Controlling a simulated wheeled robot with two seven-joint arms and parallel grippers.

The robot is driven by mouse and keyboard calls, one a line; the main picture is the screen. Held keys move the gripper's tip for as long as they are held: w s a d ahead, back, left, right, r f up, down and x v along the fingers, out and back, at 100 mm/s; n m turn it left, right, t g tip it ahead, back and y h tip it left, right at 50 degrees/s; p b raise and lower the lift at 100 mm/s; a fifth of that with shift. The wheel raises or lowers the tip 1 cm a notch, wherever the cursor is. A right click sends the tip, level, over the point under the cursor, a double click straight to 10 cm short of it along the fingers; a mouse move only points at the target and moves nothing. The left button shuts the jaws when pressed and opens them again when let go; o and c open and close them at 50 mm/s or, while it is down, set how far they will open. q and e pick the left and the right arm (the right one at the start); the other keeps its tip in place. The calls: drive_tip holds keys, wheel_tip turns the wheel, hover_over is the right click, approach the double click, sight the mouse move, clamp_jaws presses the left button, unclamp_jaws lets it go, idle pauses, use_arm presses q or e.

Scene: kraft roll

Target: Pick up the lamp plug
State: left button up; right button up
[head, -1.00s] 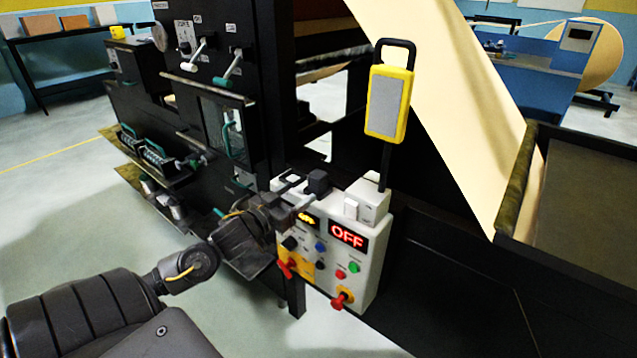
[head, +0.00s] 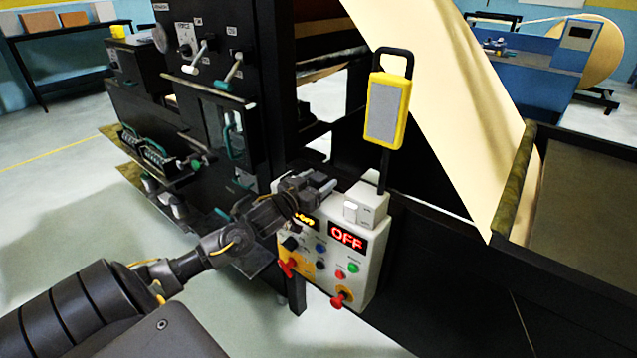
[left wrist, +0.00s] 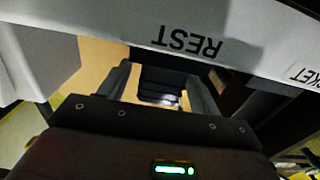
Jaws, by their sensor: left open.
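The lamp plug looks to be the dark stepped block (left wrist: 160,80) seen between my fingers in the left wrist view, with a bright glint at its near end. In the head view it is hard to tell from the dark gripper. My left gripper (head: 322,186) is open at the top of the pale control box (head: 376,262), its fingers on either side of the block. I cannot tell whether they touch it. A yellow-framed lamp (head: 383,112) stands on a black post to the right, on a white base (head: 367,204). My right gripper is out of view.
The box front carries a red OFF display (head: 347,238), coloured buttons and red knobs. A pale surface labelled REST (left wrist: 187,42) crosses the left wrist view. The black machine (head: 215,130) stands behind and left. A brown paper web (head: 460,120) slopes down at right.

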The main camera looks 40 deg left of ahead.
use_arm(q)
drive_tip(key=shift+w, duration=1.05)
drive_tip(key=shift+s, duration=0.1)
drive_tip(key=c, duration=1.1)
drive_tip(key=shift+r, duration=0.1)
